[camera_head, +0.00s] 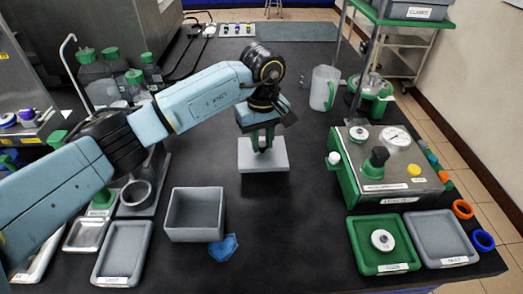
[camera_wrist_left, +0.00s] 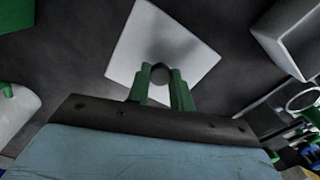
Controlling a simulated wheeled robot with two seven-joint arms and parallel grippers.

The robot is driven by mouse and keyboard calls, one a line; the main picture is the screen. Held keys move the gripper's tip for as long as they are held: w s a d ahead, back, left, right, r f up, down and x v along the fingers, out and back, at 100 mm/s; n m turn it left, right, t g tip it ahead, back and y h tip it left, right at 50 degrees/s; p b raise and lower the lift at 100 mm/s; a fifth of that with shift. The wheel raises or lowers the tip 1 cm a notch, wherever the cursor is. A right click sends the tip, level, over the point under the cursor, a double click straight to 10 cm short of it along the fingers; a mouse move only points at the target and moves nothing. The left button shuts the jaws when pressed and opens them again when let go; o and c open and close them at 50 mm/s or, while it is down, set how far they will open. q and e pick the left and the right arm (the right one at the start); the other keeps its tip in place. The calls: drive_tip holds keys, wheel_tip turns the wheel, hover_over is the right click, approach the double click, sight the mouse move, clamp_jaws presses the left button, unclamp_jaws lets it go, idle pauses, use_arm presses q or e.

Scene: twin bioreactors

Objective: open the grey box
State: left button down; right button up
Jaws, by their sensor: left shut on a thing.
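The grey box (camera_head: 194,216) stands on the black bench at the front left, open at the top and looking empty. Part of it shows at the upper right of the left wrist view (camera_wrist_left: 284,40). Its pale square lid (camera_head: 263,160) is off the box, behind and to the right of it. My left gripper (camera_head: 262,143) is above the lid, its green fingers (camera_wrist_left: 160,78) shut on the lid's round dark knob (camera_wrist_left: 160,72). I cannot tell whether the lid touches the bench. My right gripper is not in view.
A blue crumpled item (camera_head: 223,247) lies beside the box. Grey trays (camera_head: 122,254) are at left. A green-and-steel device (camera_head: 388,170), a green tray (camera_head: 383,259) and a clear jug (camera_head: 324,88) are at right. The bench front centre is clear.

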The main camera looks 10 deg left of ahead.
sight(262, 144)
use_arm(q)
wheel_tip(262, 144, down, 3)
drive_tip(key=shift+f, duration=0.2)
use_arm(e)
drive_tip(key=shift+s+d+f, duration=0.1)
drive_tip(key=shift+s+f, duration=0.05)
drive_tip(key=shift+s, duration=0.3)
use_arm(q)
drive_tip(key=shift+f+b, duration=0.25)
drive_tip(key=shift+b, duration=0.1)
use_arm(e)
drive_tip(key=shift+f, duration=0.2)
use_arm(q)
drive_tip(key=c, duration=1.2)
unclamp_jaws()
drive_tip(key=shift+c, duration=0.2)
drive_tip(key=shift+r, duration=0.2)
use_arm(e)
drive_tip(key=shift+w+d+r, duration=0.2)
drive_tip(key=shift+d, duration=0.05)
